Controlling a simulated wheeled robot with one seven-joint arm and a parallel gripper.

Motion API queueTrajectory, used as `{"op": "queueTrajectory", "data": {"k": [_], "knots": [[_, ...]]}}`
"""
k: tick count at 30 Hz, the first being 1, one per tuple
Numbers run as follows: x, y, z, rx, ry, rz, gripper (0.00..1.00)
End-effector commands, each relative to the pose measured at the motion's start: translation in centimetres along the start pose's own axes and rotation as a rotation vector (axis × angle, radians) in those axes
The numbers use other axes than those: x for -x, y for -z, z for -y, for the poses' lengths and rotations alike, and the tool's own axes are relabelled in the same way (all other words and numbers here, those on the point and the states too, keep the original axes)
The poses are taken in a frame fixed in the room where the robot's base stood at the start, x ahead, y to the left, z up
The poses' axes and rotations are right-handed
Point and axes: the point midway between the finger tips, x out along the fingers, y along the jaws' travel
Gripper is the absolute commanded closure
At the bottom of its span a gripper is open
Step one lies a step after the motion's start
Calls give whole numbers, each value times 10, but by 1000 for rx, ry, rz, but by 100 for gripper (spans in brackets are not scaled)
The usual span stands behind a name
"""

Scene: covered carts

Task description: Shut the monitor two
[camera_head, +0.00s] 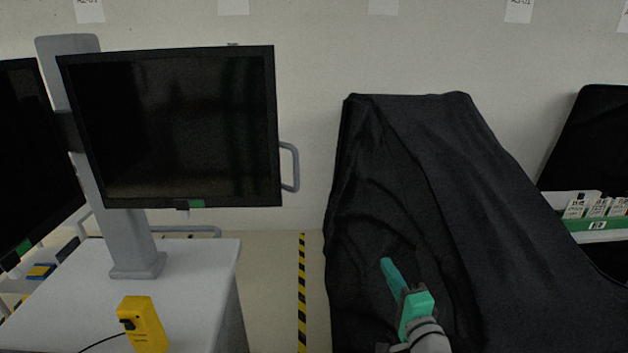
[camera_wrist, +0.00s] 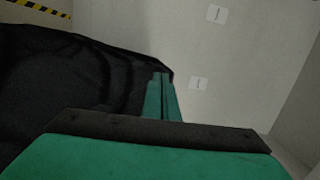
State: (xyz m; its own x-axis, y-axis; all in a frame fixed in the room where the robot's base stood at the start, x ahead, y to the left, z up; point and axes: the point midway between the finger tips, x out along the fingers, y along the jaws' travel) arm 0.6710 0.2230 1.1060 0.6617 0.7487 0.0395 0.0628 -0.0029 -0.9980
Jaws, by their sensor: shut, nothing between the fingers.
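A monitor (camera_head: 180,130) with a dark screen and a grey side handle (camera_head: 290,167) stands on a grey post above a cart, left of centre in the head view. A second dark monitor (camera_head: 32,150) is cut off at the left edge. I cannot tell which one is monitor two. My green gripper (camera_head: 387,264) is in front of the black-covered cart, right of the monitor and well apart from it. Its fingers are shut and empty. The wrist view shows the closed green fingers (camera_wrist: 161,97) with black cover to their left.
A black cover (camera_head: 440,180) drapes a cart right of centre. A yellow device (camera_head: 143,324) stands on the grey cart top (camera_head: 200,275). Yellow-black floor tape (camera_head: 302,290) runs between the carts, where the floor is clear. A green-fronted rack (camera_head: 598,226) is at the right.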

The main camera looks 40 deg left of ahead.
Motion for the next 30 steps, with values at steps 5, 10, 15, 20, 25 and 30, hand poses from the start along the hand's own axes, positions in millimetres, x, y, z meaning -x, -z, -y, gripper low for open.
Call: {"op": "queueTrajectory", "data": {"k": [5, 10, 15, 20, 25, 30], "knots": [[-30, -21, 84, -39, 30, 171, 100], [-39, -43, 157, -61, 24, 320, 100], [-36, -61, 210, -62, 0, 429, 100], [-32, -72, 235, -59, -20, 482, 100], [-37, -79, 241, -59, -29, 499, 100], [-56, -91, 241, -59, -29, 501, 100]]}}
